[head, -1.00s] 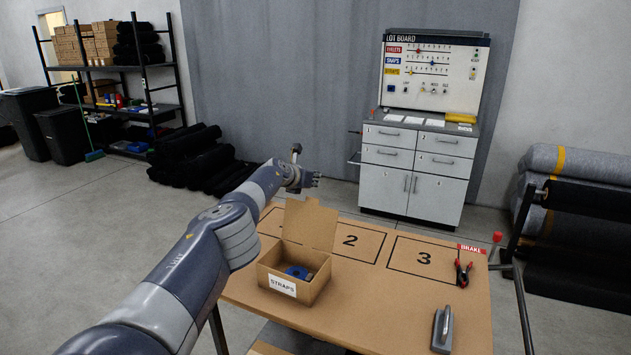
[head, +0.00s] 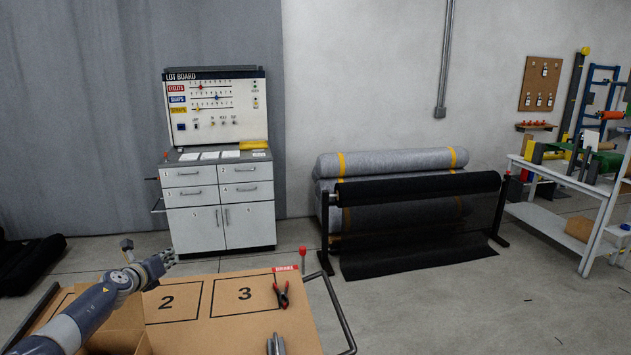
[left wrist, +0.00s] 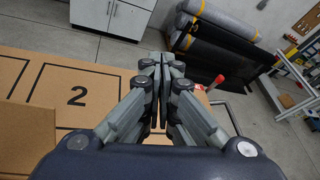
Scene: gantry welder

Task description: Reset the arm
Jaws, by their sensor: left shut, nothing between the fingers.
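My left arm comes in from the lower left of the head view. The open cardboard box (head: 118,325) is at the bottom left of the head view, partly hidden by my arm.
Red-handled clamps (head: 281,296) lie beside square 3. The lot board cabinet (head: 219,212) stands beyond the table. A roll rack (head: 418,190) is right of it, and a white workbench (head: 560,214) is at the far right. Open floor lies between.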

